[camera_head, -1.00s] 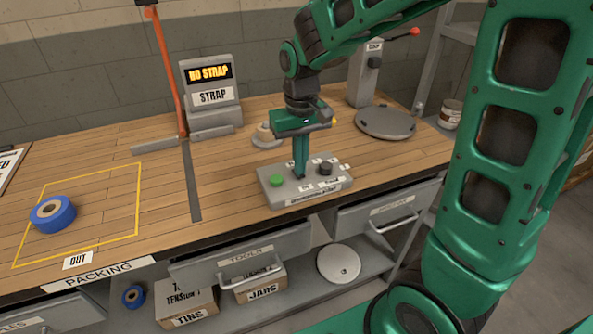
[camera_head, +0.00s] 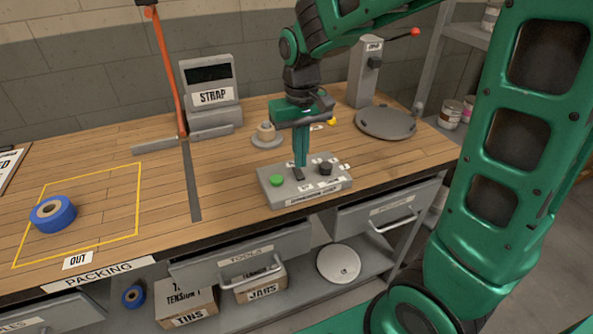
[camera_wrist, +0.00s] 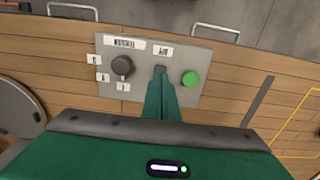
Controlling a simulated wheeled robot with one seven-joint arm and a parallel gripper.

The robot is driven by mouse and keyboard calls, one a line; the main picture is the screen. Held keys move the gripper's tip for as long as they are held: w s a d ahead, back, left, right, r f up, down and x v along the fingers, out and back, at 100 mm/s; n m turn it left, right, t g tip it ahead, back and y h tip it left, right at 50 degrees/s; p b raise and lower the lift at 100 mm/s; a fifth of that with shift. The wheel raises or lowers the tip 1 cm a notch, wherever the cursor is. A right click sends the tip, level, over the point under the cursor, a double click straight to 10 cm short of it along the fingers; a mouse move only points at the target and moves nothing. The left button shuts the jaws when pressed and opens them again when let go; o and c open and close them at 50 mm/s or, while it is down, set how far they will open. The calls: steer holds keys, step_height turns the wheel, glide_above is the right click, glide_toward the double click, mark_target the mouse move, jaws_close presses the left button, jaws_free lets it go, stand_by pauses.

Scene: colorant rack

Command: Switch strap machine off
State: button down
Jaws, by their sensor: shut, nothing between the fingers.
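The strap machine (camera_head: 211,97), a grey unit labelled STRAP, stands at the back of the bench; its display (camera_head: 208,73) is dark. A grey control box (camera_head: 310,190) sits near the bench's front edge. It carries a green button (camera_head: 277,181), a black knob (camera_head: 325,168) and a small dark switch (camera_head: 299,175) between them. My gripper (camera_head: 299,163) is shut and empty, pointing down just over the switch. In the wrist view the fingers (camera_wrist: 161,85) partly cover the switch (camera_wrist: 160,69); contact cannot be told.
A blue tape roll (camera_head: 53,213) lies in the yellow OUT outline on the left. A round grey plate (camera_head: 386,122) is at the back right.

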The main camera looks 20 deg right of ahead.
mark_target(300, 175)
steer(key=shift+r, duration=2.1)
steer(key=s+d+f+m, duration=0.1)
steer(key=s+d+m, duration=0.2)
steer(key=s+d, duration=0.5)
steer(key=s+d+f+m, duration=0.2)
steer(key=s+d, duration=0.7)
steer(key=s, duration=0.6)
steer(key=shift+s+d+m, duration=0.2)
steer(key=shift+d+m, duration=0.05)
steer(key=shift+m, duration=0.45)
steer(key=shift+w+f, duration=0.3)
steer(key=shift+w, duration=0.35)
